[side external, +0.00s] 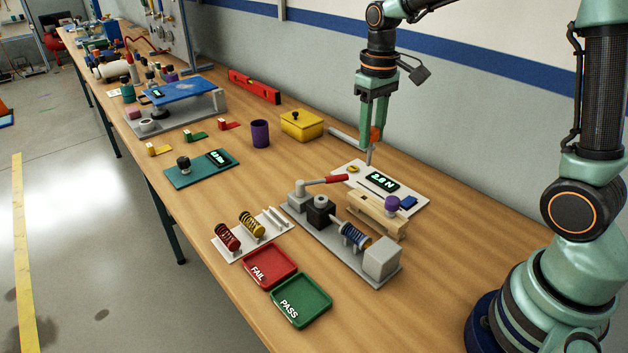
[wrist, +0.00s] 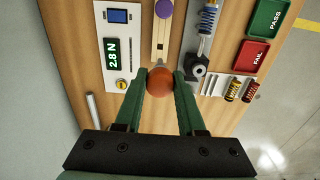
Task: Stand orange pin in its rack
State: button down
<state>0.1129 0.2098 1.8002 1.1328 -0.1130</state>
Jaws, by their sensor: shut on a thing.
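My gripper (side external: 375,125) is shut on the orange pin (side external: 376,134) and holds it above the back of the bench. The pin's grey shank (side external: 369,157) points down, close behind the white panel in the side view. In the wrist view the rack (wrist: 159,45) lies just beyond the orange head.
A white panel (side external: 352,181) with a lit force display lies behind the rack. A grey spring tester (side external: 381,262) with a red-handled lever (side external: 325,181) stands in front. A grey bar (side external: 345,140) and yellow box (side external: 302,125) are nearby. Bare bench lies right of the panel.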

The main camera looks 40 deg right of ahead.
aim_at(369, 163)
jog(key=shift+f, duration=0.8)
jog(key=shift+f, duration=0.1)
jog(key=shift+f, duration=2.8)
jog(key=shift+f, duration=2.8)
jog(key=shift+c, duration=2.1)
grip_release()
notch_tip(369, 163, up, 12)
jog(key=shift+r, duration=0.1)
